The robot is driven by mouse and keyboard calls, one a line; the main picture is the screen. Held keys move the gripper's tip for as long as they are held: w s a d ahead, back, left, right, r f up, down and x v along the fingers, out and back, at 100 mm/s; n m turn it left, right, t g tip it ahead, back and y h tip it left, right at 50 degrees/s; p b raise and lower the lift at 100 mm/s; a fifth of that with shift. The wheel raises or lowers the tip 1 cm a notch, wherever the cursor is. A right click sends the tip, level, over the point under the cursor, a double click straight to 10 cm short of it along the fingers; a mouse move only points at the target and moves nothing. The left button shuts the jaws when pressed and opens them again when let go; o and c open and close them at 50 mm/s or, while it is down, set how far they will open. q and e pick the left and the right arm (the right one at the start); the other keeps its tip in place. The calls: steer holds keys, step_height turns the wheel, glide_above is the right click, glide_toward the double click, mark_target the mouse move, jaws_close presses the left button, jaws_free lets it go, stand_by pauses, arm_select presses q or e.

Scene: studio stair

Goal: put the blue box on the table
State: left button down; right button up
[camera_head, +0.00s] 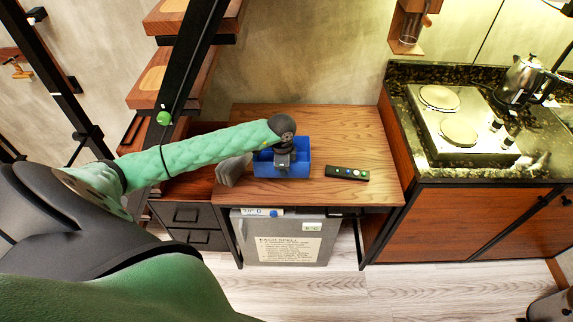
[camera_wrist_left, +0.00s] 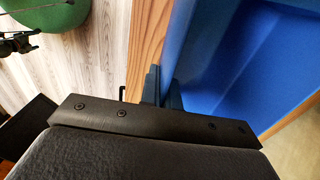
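The blue box (camera_head: 299,170) is an open-topped tray at the front middle of the wooden table (camera_head: 345,130). It appears to rest on the table top; a small gap underneath cannot be ruled out. My left gripper (camera_head: 283,160) reaches down at the box's near side and hides part of it. In the left wrist view, the fingers (camera_wrist_left: 162,88) are close together at the rim of the blue box (camera_wrist_left: 235,60), seemingly with its thin wall between them. The table's wooden edge (camera_wrist_left: 150,40) runs beside them. My right gripper is in neither view.
A black remote with coloured buttons (camera_head: 346,173) lies right of the box. A grey object (camera_head: 232,169) stands at its left. The table's back and right are clear. A counter with a hob (camera_head: 462,120) and kettle (camera_head: 522,80) adjoins on the right; stairs (camera_head: 180,75) rise left.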

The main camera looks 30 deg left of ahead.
arm_select(q)
steer(key=w, duration=0.1)
steer(key=w+a+f+p, duration=0.1)
steer(key=w+f, duration=0.1)
steer(key=shift+w+a+p, duration=0.2)
steer(key=shift+w+p, duration=0.1)
steer(key=shift+p, duration=0.05)
steer(key=shift+w+a+f, duration=0.15)
steer(key=shift+w+f, duration=0.25)
step_height(320, 180, down, 3)
steer(key=p, duration=0.3)
steer(key=shift+f, duration=0.55)
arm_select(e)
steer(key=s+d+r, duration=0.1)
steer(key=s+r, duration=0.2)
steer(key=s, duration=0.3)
arm_select(q)
steer(key=shift+f, duration=0.2)
steer(key=c, duration=1.6)
jaws_free()
steer(key=shift+r, duration=0.1)
steer(key=shift+c, duration=0.2)
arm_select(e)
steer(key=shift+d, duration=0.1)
